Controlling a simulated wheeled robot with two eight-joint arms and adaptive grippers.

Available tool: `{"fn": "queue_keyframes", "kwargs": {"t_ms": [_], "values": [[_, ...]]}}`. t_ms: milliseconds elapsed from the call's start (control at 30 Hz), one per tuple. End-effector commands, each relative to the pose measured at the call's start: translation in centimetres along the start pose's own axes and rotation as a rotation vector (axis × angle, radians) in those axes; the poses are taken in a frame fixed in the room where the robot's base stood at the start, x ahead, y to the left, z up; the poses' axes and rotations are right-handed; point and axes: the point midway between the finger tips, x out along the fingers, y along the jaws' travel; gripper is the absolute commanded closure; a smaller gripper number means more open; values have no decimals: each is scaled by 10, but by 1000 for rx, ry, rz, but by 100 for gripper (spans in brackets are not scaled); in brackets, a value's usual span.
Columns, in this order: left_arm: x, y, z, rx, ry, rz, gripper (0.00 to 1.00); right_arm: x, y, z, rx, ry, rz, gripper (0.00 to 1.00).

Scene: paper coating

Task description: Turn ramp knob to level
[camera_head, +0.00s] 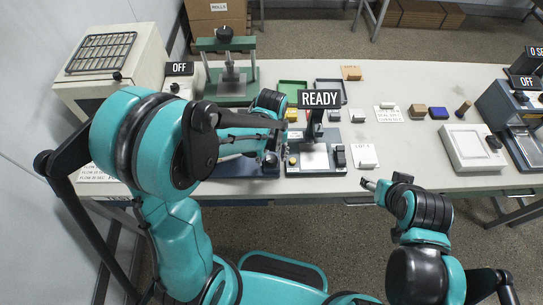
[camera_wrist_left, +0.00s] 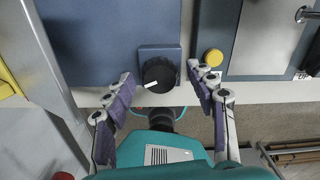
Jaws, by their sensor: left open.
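A black round knob (camera_wrist_left: 158,74) with a white pointer mark sits at the front edge of a blue device (camera_wrist_left: 105,35) in the left wrist view. The mark points left and slightly down. My left gripper (camera_wrist_left: 160,80) is open, with one finger on each side of the knob and gaps visible between; contact cannot be seen. In the head view my left gripper (camera_head: 269,155) is over the front of the blue device (camera_head: 240,168), and the arm hides much of it. My right gripper (camera_head: 369,184) is off the table's front edge; its opening is unclear.
A yellow button (camera_wrist_left: 213,57) is on the neighbouring device, close to the right finger. That device (camera_head: 318,172) stands near a READY sign (camera_head: 320,99). A green press (camera_head: 226,92) stands behind. A white card block (camera_head: 364,156) lies to the right, with bare table (camera_head: 405,150) beyond.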

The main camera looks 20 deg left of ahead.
Motion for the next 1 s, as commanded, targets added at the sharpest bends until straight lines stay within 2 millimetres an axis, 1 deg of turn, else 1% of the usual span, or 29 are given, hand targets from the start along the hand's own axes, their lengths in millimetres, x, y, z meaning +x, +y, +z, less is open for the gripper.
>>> {"fn": "queue_keyframes", "kwargs": {"t_ms": [67,167,200,267,467,667,867,1000], "values": [[0,0,0,0,0,0,44,0,0,0,0,0,0,44],[0,0,0,0,0,0,68,0,0,0,0,0,0,44],[0,0,0,0,0,0,78,0,0,0,0,0,0,44],[0,0,0,0,0,0,94,0,0,0,0,0,0,44],[0,0,0,-4,0,0,94,0,0,0,0,0,0,44],[0,0,0,-47,0,0,94,1,0,0,0,0,0,44],[0,0,0,-160,0,0,94,3,0,2,0,0,0,44],[0,0,0,-280,0,0,94,4,0,3,0,0,0,44]]}}
